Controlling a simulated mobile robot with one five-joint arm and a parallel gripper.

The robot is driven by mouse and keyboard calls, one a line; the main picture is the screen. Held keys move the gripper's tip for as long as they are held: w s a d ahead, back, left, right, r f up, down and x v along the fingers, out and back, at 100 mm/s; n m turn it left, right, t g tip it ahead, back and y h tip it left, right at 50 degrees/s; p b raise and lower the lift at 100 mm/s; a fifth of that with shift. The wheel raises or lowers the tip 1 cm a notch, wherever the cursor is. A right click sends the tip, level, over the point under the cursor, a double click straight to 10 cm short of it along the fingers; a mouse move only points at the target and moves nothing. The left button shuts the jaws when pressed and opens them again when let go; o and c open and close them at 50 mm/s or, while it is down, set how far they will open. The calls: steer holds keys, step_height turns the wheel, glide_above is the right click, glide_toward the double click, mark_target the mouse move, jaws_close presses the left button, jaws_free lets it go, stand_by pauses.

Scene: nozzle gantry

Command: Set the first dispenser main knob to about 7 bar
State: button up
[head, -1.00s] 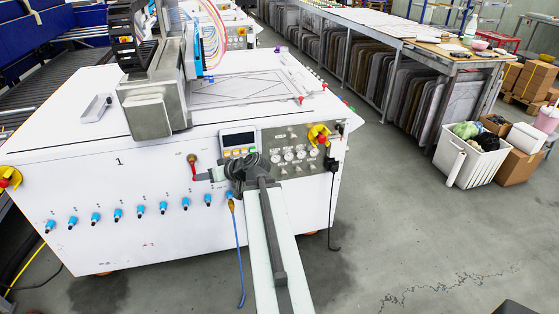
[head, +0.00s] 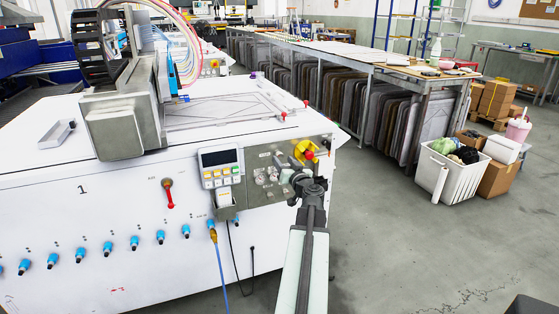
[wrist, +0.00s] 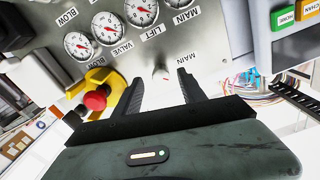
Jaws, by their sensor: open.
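The first dispenser (head: 120,215) is the white cabinet marked 1. Its grey gauge panel (head: 256,190) is partly hidden by my gripper (head: 297,172) in the head view. In the wrist view, a small pale knob with a red mark (wrist: 161,73) sits beside a MAIN label (wrist: 185,58). My gripper (wrist: 160,77) is open, with one finger on each side of this knob; contact cannot be told. The main gauge (wrist: 184,3) is mostly cut off at the top edge, so its reading is not visible.
A red emergency button (wrist: 95,98) on a yellow guard is close to the left finger. Other gauges (wrist: 108,28) line the panel. The keypad unit (head: 221,168) is left of the gripper in the head view. Open floor (head: 400,260) lies to the right.

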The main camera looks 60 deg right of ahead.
mark_target(279, 156)
steer(key=x, duration=0.2)
steer(key=shift+w+d, duration=0.15)
steer(key=shift+w, duration=0.15)
jaws_close()
